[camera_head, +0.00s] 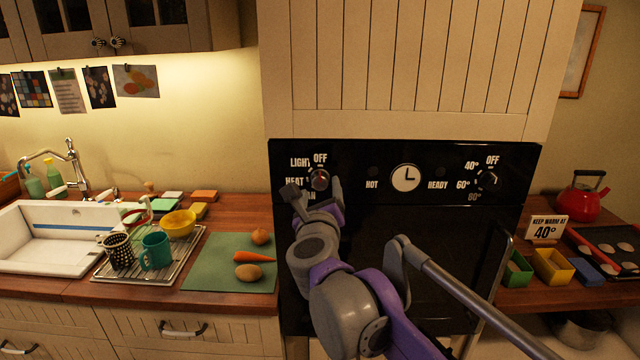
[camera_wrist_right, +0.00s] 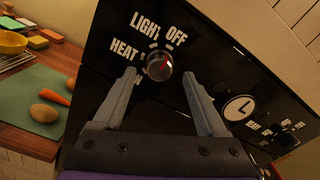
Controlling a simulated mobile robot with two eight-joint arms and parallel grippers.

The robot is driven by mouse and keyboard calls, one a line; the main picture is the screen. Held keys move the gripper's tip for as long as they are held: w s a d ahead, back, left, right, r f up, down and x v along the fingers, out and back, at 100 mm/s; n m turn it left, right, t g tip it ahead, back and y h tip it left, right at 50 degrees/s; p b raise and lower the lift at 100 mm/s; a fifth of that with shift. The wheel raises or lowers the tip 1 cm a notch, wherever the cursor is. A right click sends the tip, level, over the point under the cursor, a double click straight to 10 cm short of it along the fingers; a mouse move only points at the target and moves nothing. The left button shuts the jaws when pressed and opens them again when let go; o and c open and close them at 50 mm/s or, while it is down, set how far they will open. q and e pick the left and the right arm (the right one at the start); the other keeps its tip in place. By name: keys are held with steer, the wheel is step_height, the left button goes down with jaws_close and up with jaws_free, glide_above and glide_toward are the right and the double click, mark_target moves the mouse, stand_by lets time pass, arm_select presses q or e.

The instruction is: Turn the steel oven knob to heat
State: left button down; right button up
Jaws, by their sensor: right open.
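The steel oven knob (camera_head: 320,180) sits at the left of the black oven panel, ringed by the labels OFF, LIGHT and HEAT, with a lower label partly hidden by my gripper. In the right wrist view the knob (camera_wrist_right: 159,66) shows a red mark on its upper right, toward OFF. My right gripper (camera_head: 313,189) is open in front of the panel. In the wrist view its fingertips (camera_wrist_right: 159,76) are on the left and right of the knob, with gaps to it; I cannot tell whether they reach its depth. My left gripper is not in view.
A clock (camera_head: 405,178) and a black temperature knob (camera_head: 487,180) are farther right on the panel. On the left counter are a green mat (camera_head: 215,274) with vegetables and a drying rack with mugs. A red kettle (camera_head: 580,200) stands on the right counter.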

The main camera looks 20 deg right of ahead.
mark_target(320, 184)
steer(key=shift+x, duration=1.5)
steer(key=shift+c, duration=0.3)
jaws_close()
